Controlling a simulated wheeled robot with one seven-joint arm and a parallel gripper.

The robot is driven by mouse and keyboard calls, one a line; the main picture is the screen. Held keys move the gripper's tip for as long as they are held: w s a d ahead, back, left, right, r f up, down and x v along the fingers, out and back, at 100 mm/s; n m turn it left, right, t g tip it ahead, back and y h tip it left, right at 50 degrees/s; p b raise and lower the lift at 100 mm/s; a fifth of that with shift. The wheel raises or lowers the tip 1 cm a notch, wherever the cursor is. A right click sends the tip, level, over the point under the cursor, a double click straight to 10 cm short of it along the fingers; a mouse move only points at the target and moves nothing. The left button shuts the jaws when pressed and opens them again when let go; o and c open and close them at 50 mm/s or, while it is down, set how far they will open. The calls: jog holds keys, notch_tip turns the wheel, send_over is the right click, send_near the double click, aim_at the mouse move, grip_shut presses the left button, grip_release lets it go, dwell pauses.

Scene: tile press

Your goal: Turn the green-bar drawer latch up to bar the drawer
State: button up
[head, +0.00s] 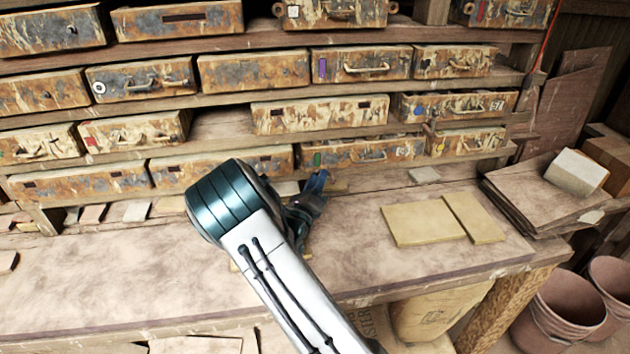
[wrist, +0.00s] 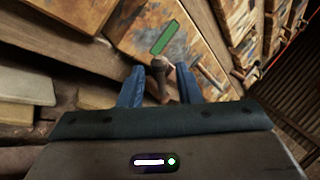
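The green-bar drawer (head: 372,145) is a rusty, paint-worn drawer in the lowest row, right of centre. Its green bar (wrist: 164,37) shows large in the wrist view. A small brownish-grey latch (wrist: 159,64) stands in front of the drawer face, just below the green bar in the wrist view. My gripper (wrist: 160,70) is open, with one blue finger on each side of the latch and a narrow gap visible on both sides. In the head view my gripper (head: 317,182) is at the drawer's lower left, and the latch cannot be made out there.
The drawer's metal handle (wrist: 211,76) is just right of my right finger in the wrist view. Other rusty drawers (head: 137,131) fill the shelves around it. Tan tiles (head: 423,222) lie on the bench to the right. The bench front (head: 110,290) is mostly clear.

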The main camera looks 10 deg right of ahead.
grip_shut()
jog(key=shift+d+r+m+g+p, duration=0.1)
jog(key=shift+r+m+g+p, duration=0.2)
jog(key=shift+m, duration=0.1)
jog(key=shift+d+r+m+g+p, duration=0.3)
jog(key=shift+r+m+g+p, duration=0.25)
jog(key=shift+m, duration=0.55)
jog(key=shift+d+r+m+g+y+p, duration=0.2)
jog(key=shift+d+m+g+y, duration=0.1)
jog(key=shift+m+g, duration=0.25)
jog(key=shift+d+r+m+g+y+p, duration=0.1)
jog(key=shift+d+r+m+g+y, duration=0.15)
jog(key=shift+m, duration=0.5)
jog(key=shift+f, duration=0.1)
